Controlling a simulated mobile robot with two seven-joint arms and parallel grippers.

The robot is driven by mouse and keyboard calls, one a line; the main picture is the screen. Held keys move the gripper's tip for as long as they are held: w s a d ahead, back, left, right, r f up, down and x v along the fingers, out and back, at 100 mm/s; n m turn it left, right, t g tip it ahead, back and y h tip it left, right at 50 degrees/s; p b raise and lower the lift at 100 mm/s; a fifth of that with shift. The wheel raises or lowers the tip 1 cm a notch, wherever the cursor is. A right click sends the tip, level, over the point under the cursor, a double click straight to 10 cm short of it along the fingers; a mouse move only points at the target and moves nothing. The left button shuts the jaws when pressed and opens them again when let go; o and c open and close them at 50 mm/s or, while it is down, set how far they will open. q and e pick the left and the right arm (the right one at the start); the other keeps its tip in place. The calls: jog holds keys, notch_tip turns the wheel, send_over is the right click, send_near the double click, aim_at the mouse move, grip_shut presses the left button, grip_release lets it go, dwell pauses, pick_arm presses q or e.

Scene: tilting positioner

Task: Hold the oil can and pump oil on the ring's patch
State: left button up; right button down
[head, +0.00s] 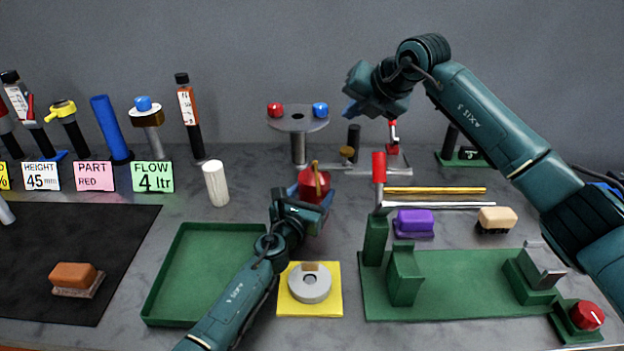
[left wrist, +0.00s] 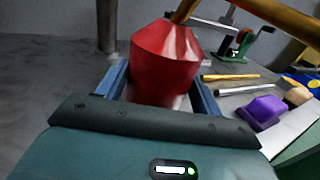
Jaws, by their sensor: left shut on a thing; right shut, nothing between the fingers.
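The red oil can (head: 314,184) with its brass spout stands upright behind the yellow mat. My left gripper (head: 301,200) is shut on the can's body, and the left wrist view shows the red can (left wrist: 166,62) between the two blue fingers. The grey ring (head: 310,285) lies on the yellow mat (head: 284,308), with a small brown patch (head: 311,267) at its far edge. My right gripper (head: 351,103) is shut and empty, raised high at the back. Whether the can touches the table is hard to tell.
A green tray (head: 158,304) lies left of the left arm. A green fixture base (head: 455,305) with blocks fills the right front. A round-topped stand (head: 298,124) with red and blue knobs stands behind the can. A white cylinder (head: 216,183) stands behind the tray.

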pick_arm(q)
jog(key=o, duration=0.9)
jog(key=shift+r, duration=0.15)
jog(key=o, duration=0.5)
jog(key=shift+f, duration=0.25)
jog(key=shift+s+a+r, duration=0.1)
jog(key=shift+a+r, duration=0.05)
jog(key=shift+r, duration=0.25)
jog(key=shift+s+a+r, duration=0.15)
jog(key=shift+s+a, duration=0.05)
jog(key=shift+s, duration=0.25)
jog(key=v, duration=0.6)
jog(key=f+v, duration=0.1)
jog(key=v, duration=0.2)
jog(key=shift+s+d, duration=0.1)
jog(key=shift+s, duration=0.05)
jog(key=shift+s+a, duration=0.3)
jog(key=shift+s, duration=0.4)
